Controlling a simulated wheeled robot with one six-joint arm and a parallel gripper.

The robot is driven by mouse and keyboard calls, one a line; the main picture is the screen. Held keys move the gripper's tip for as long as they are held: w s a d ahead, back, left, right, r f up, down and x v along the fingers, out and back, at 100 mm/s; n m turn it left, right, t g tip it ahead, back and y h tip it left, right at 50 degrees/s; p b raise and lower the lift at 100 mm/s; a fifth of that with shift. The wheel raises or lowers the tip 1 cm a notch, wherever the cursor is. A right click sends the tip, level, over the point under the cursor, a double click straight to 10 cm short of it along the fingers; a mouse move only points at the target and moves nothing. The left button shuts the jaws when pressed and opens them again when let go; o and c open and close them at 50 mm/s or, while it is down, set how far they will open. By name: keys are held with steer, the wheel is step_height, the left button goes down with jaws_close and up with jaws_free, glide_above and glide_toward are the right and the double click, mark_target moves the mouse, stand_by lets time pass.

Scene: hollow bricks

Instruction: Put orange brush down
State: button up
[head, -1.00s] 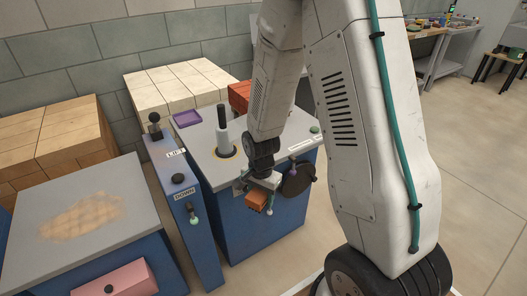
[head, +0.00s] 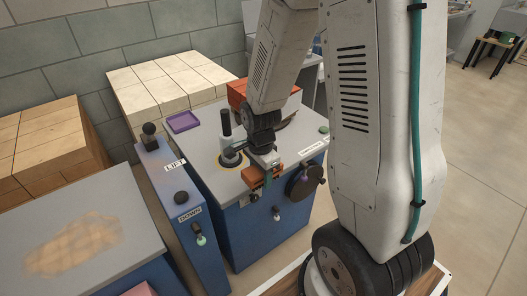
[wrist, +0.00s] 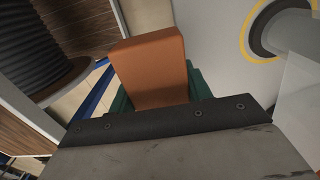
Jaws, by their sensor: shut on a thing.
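My gripper (head: 268,176) is shut on the orange brush (head: 257,178), at the front edge of the blue cabinet's grey top. In the wrist view the orange brush (wrist: 150,65) fills the middle, with green finger parts on both sides of it. The grey top (head: 205,160) shows beside the brush. I cannot tell whether the brush touches it. The brush's lower side is hidden.
A purple tray (head: 184,122) lies at the back left of the top.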

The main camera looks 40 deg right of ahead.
steer(key=w+d, duration=0.3)
steer(key=d, duration=0.1)
steer(key=w+d+f, duration=0.1)
steer(key=w+d, duration=0.6)
steer(key=d, duration=0.1)
steer(key=shift+w+d+f, duration=0.15)
steer(key=shift+w+f, duration=0.1)
steer(key=shift+w, duration=0.05)
step_height(320, 180, down, 4)
steer(key=shift+r, duration=0.25)
